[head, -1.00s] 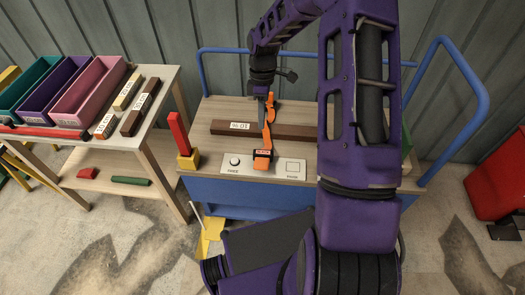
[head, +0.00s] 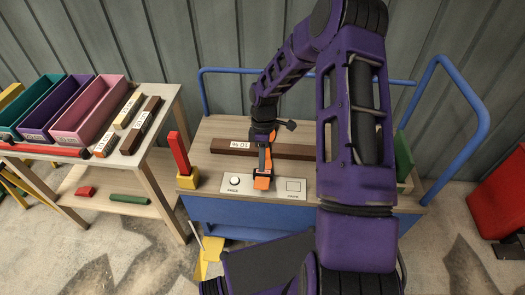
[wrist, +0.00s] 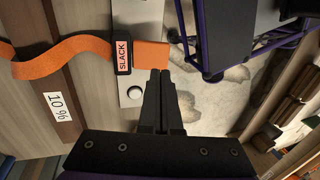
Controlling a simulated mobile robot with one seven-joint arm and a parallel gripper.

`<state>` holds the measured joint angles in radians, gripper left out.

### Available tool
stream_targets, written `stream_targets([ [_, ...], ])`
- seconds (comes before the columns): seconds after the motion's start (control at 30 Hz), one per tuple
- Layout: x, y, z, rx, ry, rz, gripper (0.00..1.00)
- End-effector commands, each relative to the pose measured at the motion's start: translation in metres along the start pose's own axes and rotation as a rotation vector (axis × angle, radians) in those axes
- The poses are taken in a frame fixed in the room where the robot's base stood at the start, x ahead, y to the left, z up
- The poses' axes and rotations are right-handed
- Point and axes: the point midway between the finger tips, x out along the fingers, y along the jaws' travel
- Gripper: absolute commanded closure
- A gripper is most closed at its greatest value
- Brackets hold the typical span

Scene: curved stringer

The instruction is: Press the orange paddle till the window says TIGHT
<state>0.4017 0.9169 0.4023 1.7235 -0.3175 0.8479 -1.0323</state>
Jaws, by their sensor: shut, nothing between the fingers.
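The orange paddle (wrist: 151,55) sticks out from a dark buckle whose window (wrist: 122,56) reads SLACK in the wrist view. In the head view the paddle (head: 262,183) is at the front edge of the cart top. An orange strap (wrist: 62,55) runs back from the buckle over a dark brown beam (head: 290,151). My gripper (wrist: 160,76) is shut and empty, its tips just beside the paddle's edge; I cannot tell whether they touch it. In the head view my wrist and fingers hide much of the strap and the buckle window.
A red post in a yellow block (head: 186,165) stands left. Blue cart rails (head: 460,75) rise around the cart. A side table (head: 170,95) with bins is at left.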

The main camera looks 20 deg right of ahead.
Motion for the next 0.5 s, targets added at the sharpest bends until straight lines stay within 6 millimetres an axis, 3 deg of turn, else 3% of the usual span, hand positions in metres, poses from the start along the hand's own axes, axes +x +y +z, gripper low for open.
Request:
stream_targets([
  [0.2, 0.041, 0.000, 0.000, 0.000, 0.000, -0.001, 1.00],
  [0.5, 0.059, 0.000, 0.000, 0.001, 0.001, 0.001, 1.00],
])
